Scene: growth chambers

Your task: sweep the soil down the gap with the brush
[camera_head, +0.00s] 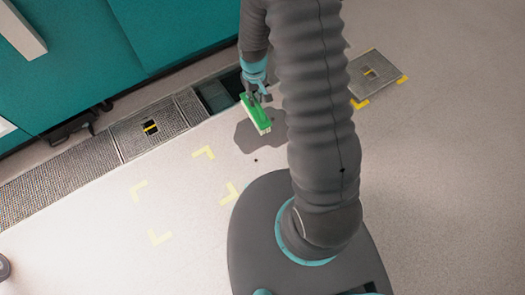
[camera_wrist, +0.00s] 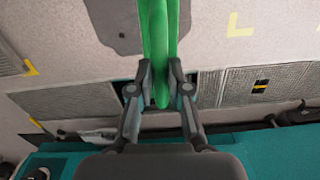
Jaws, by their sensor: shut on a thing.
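My gripper (camera_head: 257,92) is shut on the green brush (camera_head: 256,117), which points down and away from the teal cabinet. In the wrist view the green brush handle (camera_wrist: 158,40) runs up between the fingers (camera_wrist: 160,78). A flat dark grey patch (camera_head: 243,138), perhaps the soil, lies on the floor around the brush head; part is hidden by the brush and my arm. It also shows in the wrist view (camera_wrist: 112,22). A small dark speck lies just below it. The dark gap (camera_head: 214,96) opens in the grating strip beside the cabinet. I cannot tell whether the bristles touch the floor.
A loose-looking grate panel (camera_head: 376,74) lies on the floor at right, with yellow corner marks. Floor grating (camera_head: 60,180) runs along the teal cabinet (camera_head: 70,60). Yellow corner marks (camera_head: 203,152) outline a clear floor area at left. My base fills the lower middle.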

